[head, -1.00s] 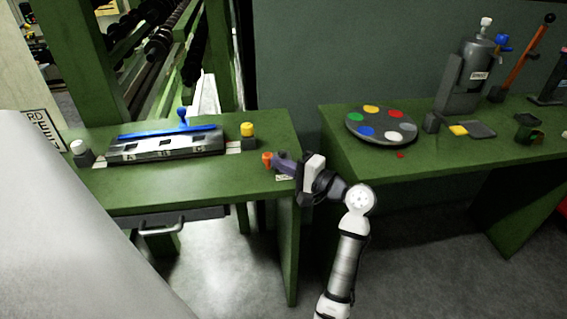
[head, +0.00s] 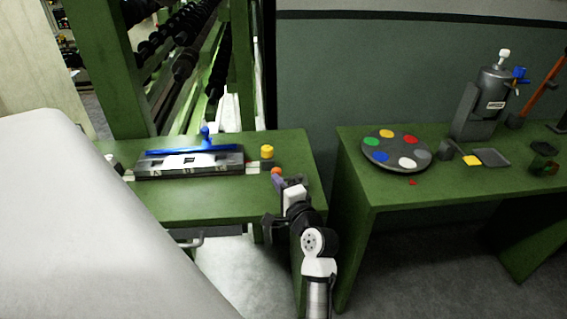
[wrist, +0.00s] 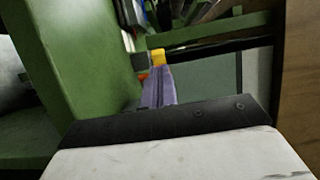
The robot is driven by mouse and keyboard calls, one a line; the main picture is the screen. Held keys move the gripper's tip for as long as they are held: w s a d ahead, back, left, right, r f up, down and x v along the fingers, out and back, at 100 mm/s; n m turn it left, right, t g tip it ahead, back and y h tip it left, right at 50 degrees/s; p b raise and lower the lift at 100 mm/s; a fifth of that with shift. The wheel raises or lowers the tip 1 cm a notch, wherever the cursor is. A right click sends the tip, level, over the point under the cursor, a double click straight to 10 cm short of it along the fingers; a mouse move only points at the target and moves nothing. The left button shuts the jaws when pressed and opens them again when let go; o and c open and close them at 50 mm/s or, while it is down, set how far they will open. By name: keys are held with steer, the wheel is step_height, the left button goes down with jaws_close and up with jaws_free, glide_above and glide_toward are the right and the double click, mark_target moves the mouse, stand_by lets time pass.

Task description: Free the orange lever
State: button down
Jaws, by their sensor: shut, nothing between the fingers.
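The orange lever (head: 543,87) is a long, slanted orange rod at the far right of the head view, rising from a dark base (head: 515,120) on the right bench. Its top is cut off by the frame edge. My gripper (head: 277,173) is shut and empty, far to the left of the lever, by the right end of the left bench. Its purple fingers (wrist: 158,90) with orange tips point towards a yellow button (head: 267,152) on a dark base. The button also shows just beyond the fingertips in the wrist view (wrist: 158,56); contact cannot be told. The lever is not seen there.
The left bench (head: 190,205) carries a grey fixture with a blue handle (head: 205,140). The right bench (head: 375,190) holds a disc of coloured spots (head: 396,150), a grey dispenser (head: 482,105) and a yellow pad (head: 472,161). A gap separates the benches. A large pale surface fills the lower left.

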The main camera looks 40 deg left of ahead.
steer(key=shift+a, duration=0.45)
stand_by(0.4)
